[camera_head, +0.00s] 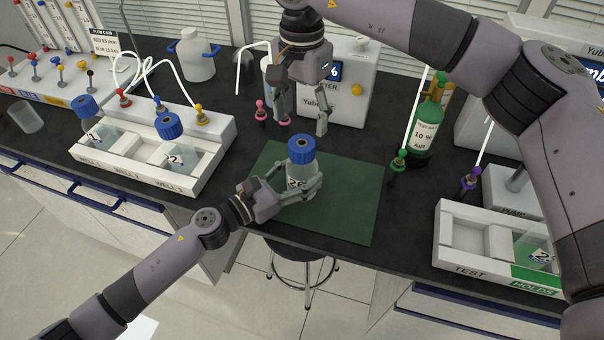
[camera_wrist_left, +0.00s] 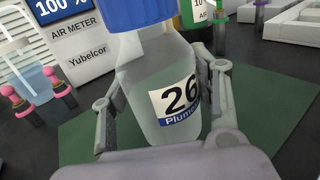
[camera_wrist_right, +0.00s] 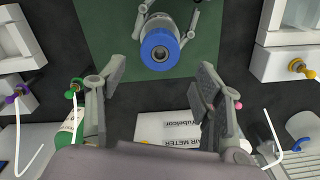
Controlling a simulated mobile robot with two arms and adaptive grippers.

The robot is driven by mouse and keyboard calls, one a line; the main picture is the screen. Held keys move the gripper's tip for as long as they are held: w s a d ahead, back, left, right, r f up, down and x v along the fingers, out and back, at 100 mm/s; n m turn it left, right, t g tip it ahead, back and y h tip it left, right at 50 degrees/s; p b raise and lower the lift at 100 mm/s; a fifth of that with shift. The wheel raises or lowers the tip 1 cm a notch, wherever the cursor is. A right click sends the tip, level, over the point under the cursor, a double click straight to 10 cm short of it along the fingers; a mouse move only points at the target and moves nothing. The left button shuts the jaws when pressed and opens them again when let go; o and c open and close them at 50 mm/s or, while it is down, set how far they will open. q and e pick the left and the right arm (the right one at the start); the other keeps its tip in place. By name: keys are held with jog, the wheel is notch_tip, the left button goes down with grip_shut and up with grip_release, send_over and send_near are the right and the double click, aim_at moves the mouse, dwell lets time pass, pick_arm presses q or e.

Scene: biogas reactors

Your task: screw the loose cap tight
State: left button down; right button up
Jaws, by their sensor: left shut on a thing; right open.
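A clear bottle (camera_head: 300,182) labelled 26 with a blue cap (camera_head: 301,149) stands upright over the green mat (camera_head: 345,215). My left gripper (camera_head: 306,190) is shut around the bottle's body from the front, below the cap; the left wrist view shows the bottle (camera_wrist_left: 160,90) between both fingers. My right gripper (camera_head: 299,128) is open and empty, pointing down above and behind the cap. In the right wrist view the cap (camera_wrist_right: 160,48) lies beyond the open fingers, apart from them. I cannot tell how tightly the cap sits.
A white rack (camera_head: 150,165) with blue-capped bottles stands left. The air meter (camera_head: 340,90) is behind the mat. A green gas cylinder (camera_head: 427,130) and a white test tray (camera_head: 490,245) are right. The mat's right part is clear.

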aim_at(302, 145)
jog(key=n, duration=0.3)
jog(key=shift+n, duration=0.4)
jog(key=shift+f, duration=4.05)
jog(key=shift+c, duration=0.2)
